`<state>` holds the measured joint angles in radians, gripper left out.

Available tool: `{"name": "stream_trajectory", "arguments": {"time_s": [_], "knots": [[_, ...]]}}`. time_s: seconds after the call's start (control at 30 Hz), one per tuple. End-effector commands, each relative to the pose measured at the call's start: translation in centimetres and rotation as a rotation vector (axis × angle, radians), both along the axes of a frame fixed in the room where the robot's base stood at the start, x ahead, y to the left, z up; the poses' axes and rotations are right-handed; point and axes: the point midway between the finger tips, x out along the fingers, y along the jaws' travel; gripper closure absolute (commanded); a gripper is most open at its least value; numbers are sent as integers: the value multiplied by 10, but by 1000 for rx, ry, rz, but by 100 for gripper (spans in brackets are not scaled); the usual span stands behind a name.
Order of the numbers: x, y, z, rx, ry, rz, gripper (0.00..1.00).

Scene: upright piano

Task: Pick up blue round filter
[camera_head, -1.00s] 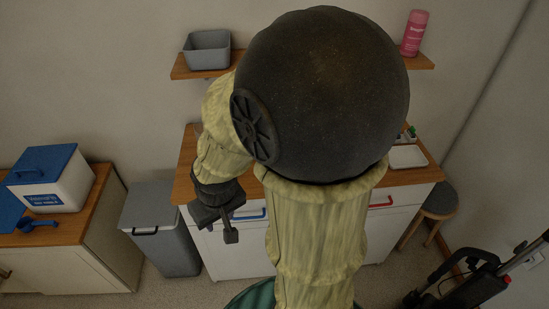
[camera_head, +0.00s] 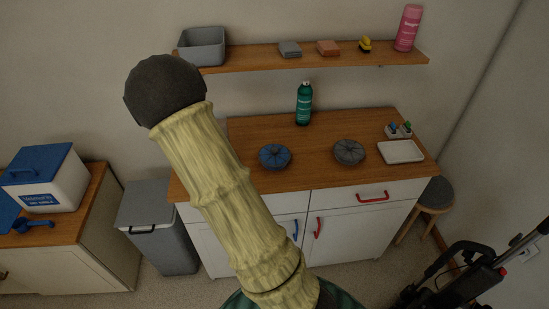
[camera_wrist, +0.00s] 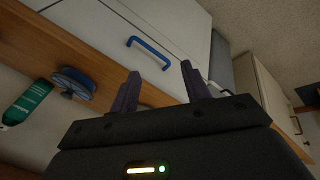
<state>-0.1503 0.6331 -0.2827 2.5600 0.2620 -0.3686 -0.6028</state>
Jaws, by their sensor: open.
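The blue round filter (camera_head: 275,156) lies on the wooden counter (camera_head: 330,139), left of a grey round filter (camera_head: 349,152). The blue filter also shows in the wrist view (camera_wrist: 73,83), at the left. My gripper (camera_wrist: 160,85) is open in the wrist view, with nothing between its two fingers. In the head view my arm hides the gripper and part of the counter's left side.
A green bottle (camera_head: 304,104) stands behind the filters. A white tray (camera_head: 401,152) lies at the counter's right. A shelf (camera_head: 270,59) above holds a grey bin (camera_head: 202,46), sponges and a pink bottle (camera_head: 408,28). A grey trash bin (camera_head: 160,228) stands left of the cabinet.

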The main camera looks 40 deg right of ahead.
Motion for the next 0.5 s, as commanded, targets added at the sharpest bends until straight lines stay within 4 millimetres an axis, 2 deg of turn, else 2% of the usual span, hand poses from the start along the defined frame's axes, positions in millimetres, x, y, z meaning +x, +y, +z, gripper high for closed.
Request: {"name": "stream_trajectory", "arguments": {"time_s": [0.03, 0.2, 0.33, 0.5], "knots": [[-3, -11, -14, -59, 17, 27, 53], [-9, -54, -41, -293, 54, 150, 53], [-15, -87, -52, -494, 101, 267, 53], [-22, -126, -52, -784, 186, 451, 53]]}}
